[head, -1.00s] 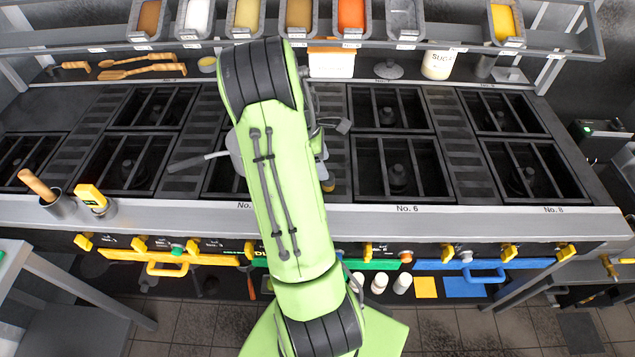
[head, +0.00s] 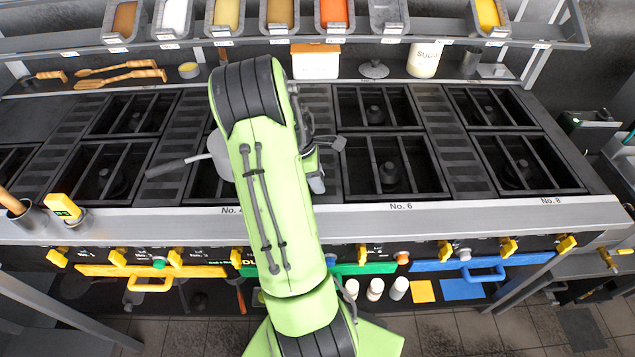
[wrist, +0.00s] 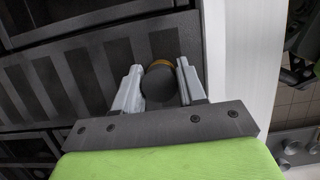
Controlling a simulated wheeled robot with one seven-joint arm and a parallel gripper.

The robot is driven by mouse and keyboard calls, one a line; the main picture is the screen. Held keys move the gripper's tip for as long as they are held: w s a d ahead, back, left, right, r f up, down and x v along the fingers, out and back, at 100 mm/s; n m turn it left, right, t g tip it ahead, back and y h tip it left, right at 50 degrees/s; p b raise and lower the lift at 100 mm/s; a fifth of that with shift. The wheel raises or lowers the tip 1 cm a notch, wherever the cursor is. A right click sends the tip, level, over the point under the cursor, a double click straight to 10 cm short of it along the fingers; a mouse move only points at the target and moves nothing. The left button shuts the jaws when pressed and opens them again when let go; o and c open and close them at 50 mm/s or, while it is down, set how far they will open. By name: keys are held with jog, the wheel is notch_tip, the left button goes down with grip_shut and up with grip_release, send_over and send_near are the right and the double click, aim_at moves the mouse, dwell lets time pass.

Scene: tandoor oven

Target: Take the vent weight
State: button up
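A dark round piece with an orange-yellow edge, which looks like the vent weight (wrist: 158,86), stands on the dark stove top in the wrist view. My gripper (wrist: 160,66) has one finger on each side of it, with what look like narrow gaps between the fingers and the piece. In the head view my gripper (head: 316,182) is low over the stove's front part, left of the No. 6 label, mostly behind my green arm. The weight is hidden there.
Grated burners (head: 402,168) lie on both sides of my arm. A pan handle (head: 180,165) sticks out to the left. A shelf (head: 450,40) with ingredient bins runs along the back. The steel front edge (head: 480,213) is clear on the right.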

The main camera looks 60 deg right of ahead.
jog(key=c, duration=0.6)
jog(key=shift+r+p, duration=1)
jog(key=shift+r, duration=0.05)
jog(key=o, duration=0.4)
jog(key=shift+c, duration=0.2)
jog(key=c, duration=0.4)
jog(key=shift+o, duration=0.2)
notch_tip(320, 180, up, 4)
jog(key=p, duration=0.3)
jog(key=shift+p, duration=0.4)
jog(key=shift+f, duration=0.1)
